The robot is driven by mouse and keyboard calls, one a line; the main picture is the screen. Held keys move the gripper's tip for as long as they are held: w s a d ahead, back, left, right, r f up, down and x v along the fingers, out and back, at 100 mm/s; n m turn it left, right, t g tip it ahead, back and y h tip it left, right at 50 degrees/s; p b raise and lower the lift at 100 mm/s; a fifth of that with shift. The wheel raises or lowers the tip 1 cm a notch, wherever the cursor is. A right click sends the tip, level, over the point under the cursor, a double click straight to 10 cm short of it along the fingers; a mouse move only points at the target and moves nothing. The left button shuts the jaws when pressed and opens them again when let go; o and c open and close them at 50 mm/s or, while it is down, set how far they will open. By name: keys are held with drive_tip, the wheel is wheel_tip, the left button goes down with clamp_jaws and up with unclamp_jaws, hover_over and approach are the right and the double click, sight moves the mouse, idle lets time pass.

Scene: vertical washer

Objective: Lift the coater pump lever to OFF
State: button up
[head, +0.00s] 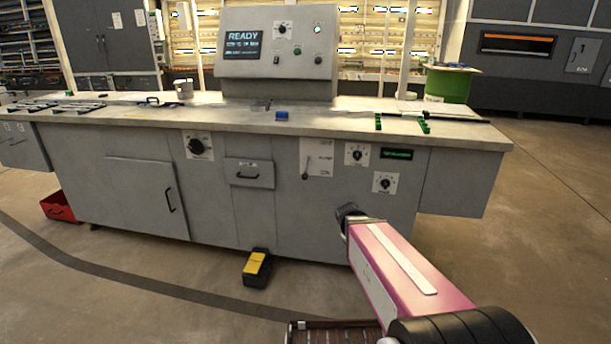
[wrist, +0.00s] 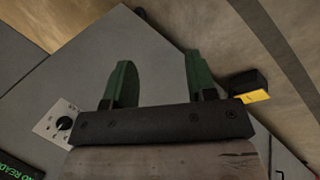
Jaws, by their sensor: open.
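The pump lever (head: 306,164) is on the front of the grey machine, at the left edge of a white label plate (head: 321,157). Its dark knob is at the lower end, so the lever points down. The plate's lettering is too small to read surely. My gripper (head: 347,211) is in front of the machine, below and right of the lever and apart from it. In the wrist view my gripper (wrist: 160,75) shows two green fingers spread apart with nothing between them. I cannot make out the lever in the wrist view.
Right of the lever are two dials, the upper (head: 357,154) and the lower (head: 385,183), and a green display (head: 397,154).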

drive_tip(key=w+a+r+n+t+h, duration=0.3)
drive_tip(key=w+n+t, duration=0.1)
drive_tip(key=w+n, duration=0.5)
drive_tip(key=n+t+y, duration=0.2)
drive_tip(key=n+t, duration=0.9)
drive_tip(key=n, duration=0.8)
approach(304, 175)
drive_tip(key=w, duration=0.2)
drive_tip(key=x, duration=1)
drive_tip(key=shift+w+d+f, duration=0.1)
drive_tip(key=shift+w+d, duration=0.15)
drive_tip(key=shift+d, duration=0.1)
drive_tip(key=shift+c, duration=0.4)
clamp_jaws()
